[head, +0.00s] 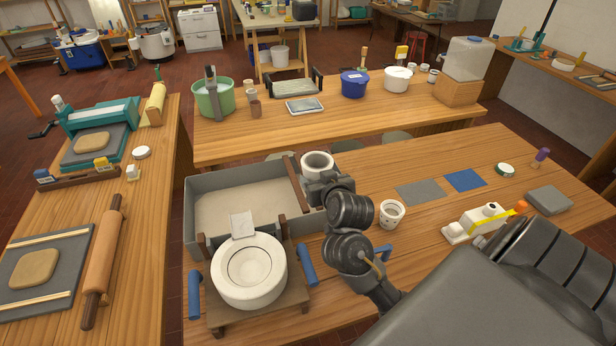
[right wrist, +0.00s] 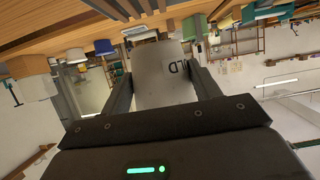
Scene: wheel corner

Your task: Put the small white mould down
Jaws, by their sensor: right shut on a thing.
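The small white mould (head: 317,163) is a short, pale cylinder with a hollow top, in the head view at the right rim of the grey basin. My right gripper (head: 316,180) is shut on it. In the right wrist view the mould (right wrist: 163,75) sits between the two dark fingers, with the letters "LD" showing on its side. My wrist hides part of the mould's lower side in the head view, so I cannot tell whether its base touches anything. My left gripper is not in view.
A wheel with a large white round form (head: 248,275) stands before the grey basin (head: 205,182). A white holed cup (head: 391,214) stands right of my wrist. Grey (head: 420,192) and blue (head: 466,180) mats lie farther right. Bare table surrounds them.

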